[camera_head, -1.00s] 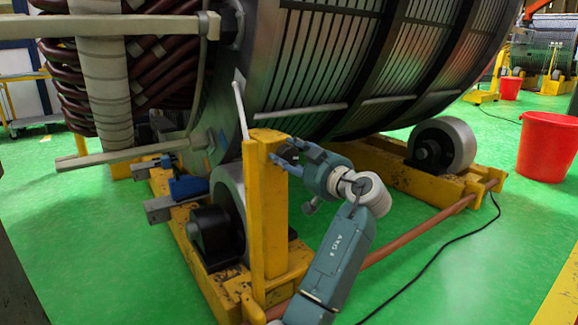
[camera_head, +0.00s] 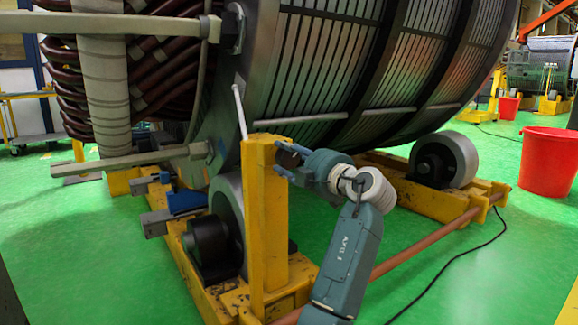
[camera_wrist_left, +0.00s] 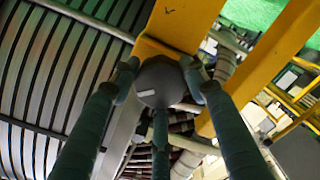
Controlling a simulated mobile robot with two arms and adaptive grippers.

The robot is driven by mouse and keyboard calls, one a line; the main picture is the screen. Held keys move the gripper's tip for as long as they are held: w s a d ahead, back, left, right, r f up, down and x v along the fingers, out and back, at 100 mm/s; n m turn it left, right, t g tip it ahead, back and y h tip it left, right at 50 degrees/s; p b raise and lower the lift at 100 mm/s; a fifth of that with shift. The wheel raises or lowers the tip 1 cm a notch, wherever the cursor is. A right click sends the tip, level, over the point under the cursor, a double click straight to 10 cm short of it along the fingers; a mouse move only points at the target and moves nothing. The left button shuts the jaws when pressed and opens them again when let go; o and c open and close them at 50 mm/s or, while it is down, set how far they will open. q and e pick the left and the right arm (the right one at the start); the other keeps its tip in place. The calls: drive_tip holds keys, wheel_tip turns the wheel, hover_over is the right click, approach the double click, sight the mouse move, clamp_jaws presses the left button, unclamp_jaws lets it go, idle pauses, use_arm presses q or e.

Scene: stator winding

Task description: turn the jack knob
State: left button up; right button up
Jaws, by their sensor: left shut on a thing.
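The jack knob (camera_wrist_left: 160,82) is a dark grey ball-like knob in the middle of the left wrist view, in front of a yellow part of the jack. The yellow jack post (camera_head: 265,215) stands upright in the head view, with a thin pale rod (camera_head: 240,110) rising beside its top. My left gripper (camera_head: 285,160) is at the right side of the post, near its top. In the wrist view the three fingers of my left gripper (camera_wrist_left: 160,90) are around the knob, shut on it. In the head view the fingers and post hide the knob. My right gripper is not seen.
The big ribbed stator (camera_head: 340,70) looms behind and above my left arm. A red bucket (camera_head: 547,165) stands at the right, and a black cable (camera_head: 450,270) runs over the open green floor.

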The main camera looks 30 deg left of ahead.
use_arm(q)
drive_tip(key=n, duration=0.1)
drive_tip(key=n+b, duration=0.1)
drive_tip(key=n, duration=0.1)
drive_tip(key=n+b, duration=0.1)
drive_tip(key=shift+s+a+n, duration=0.15)
drive_tip(key=shift+s+n, duration=0.1)
drive_tip(key=shift+n, duration=0.15)
drive_tip(key=shift+f+n+b, duration=0.15)
drive_tip(key=shift+n+b, duration=0.2)
drive_tip(key=shift+n, duration=0.75)
drive_tip(key=shift+f+n+b, duration=0.1)
drive_tip(key=shift+n+b, duration=0.25)
drive_tip(key=shift+n, duration=0.75)
drive_tip(key=o, duration=1.2)
drive_tip(key=shift+s+a, duration=0.1)
drive_tip(key=shift+s, duration=0.1)
drive_tip(key=shift+c, duration=0.2)
drive_tip(key=shift+w, duration=0.1)
